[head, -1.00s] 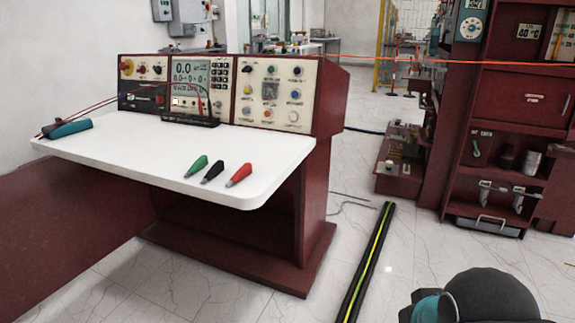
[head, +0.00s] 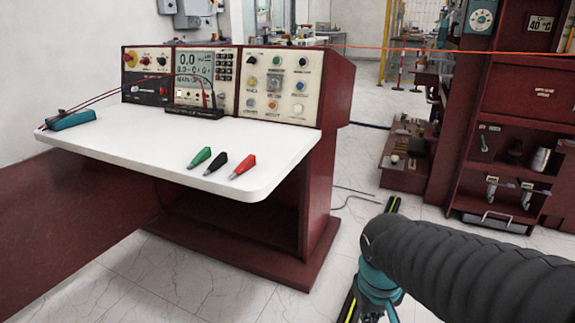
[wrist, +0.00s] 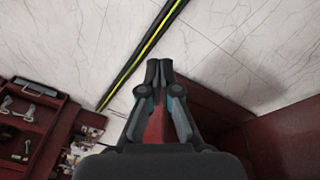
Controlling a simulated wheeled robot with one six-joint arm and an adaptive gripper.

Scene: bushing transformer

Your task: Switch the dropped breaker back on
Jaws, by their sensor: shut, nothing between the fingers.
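The red control console (head: 340,90) stands at the back of a white desk, with instrument panels facing the front. A dark panel (head: 146,91) with small red parts sits at its lower left, below red and yellow knobs. I cannot tell which part is the dropped breaker; the details are too small. My gripper (wrist: 159,68) is shut and empty in the wrist view, above the tiled floor and pointing away from the panels.
The white desk top (head: 130,140) carries green, black and red clips (head: 220,160) and a teal device (head: 70,120). A black cable cover with yellow-green stripe (wrist: 140,55) crosses the floor. A red cabinet (head: 520,90) stands at right. An orange line (head: 420,48) spans the back.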

